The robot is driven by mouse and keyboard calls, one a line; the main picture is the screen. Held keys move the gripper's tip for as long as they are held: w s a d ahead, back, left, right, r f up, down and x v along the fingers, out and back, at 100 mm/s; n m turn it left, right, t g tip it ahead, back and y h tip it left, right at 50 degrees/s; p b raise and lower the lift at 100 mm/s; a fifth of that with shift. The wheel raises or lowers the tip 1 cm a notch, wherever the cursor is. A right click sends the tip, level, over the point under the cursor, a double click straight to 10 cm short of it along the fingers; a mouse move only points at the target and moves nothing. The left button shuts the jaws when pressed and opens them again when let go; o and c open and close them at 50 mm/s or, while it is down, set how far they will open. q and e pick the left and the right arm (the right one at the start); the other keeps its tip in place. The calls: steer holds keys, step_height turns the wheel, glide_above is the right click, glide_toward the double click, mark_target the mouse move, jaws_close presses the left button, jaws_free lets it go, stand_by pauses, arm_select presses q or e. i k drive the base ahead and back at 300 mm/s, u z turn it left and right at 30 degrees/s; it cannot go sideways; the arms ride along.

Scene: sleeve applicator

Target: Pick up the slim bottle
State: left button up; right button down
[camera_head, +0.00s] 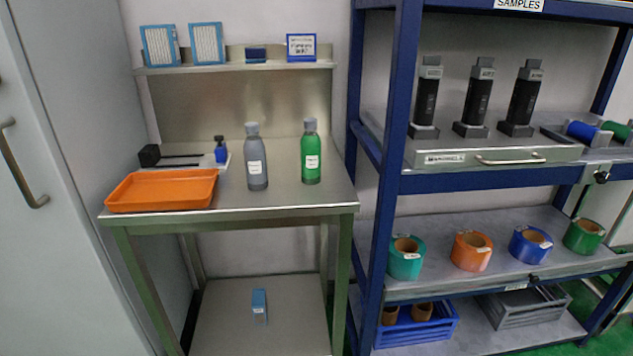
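Two bottles stand upright on the steel table (300,203). The grey bottle (257,177) has a grey cap and a white label. The green bottle (311,168) stands to its right, with a grey cap and a white label. They are close in width, and I cannot tell for sure which one is the slim bottle. They stand apart, with a gap between them. Neither of my grippers is in view.
An orange tray (162,207) lies at the table's left front, with a small blue bottle (220,150) behind it. A wall shelf (270,65) runs above. A blue rack (407,70) stands close on the right. The table's right front is clear.

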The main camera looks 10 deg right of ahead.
mark_target(311, 141)
steer(key=z, duration=1.2)
steer(key=i, duration=1.6)
steer(key=u, duration=0.6)
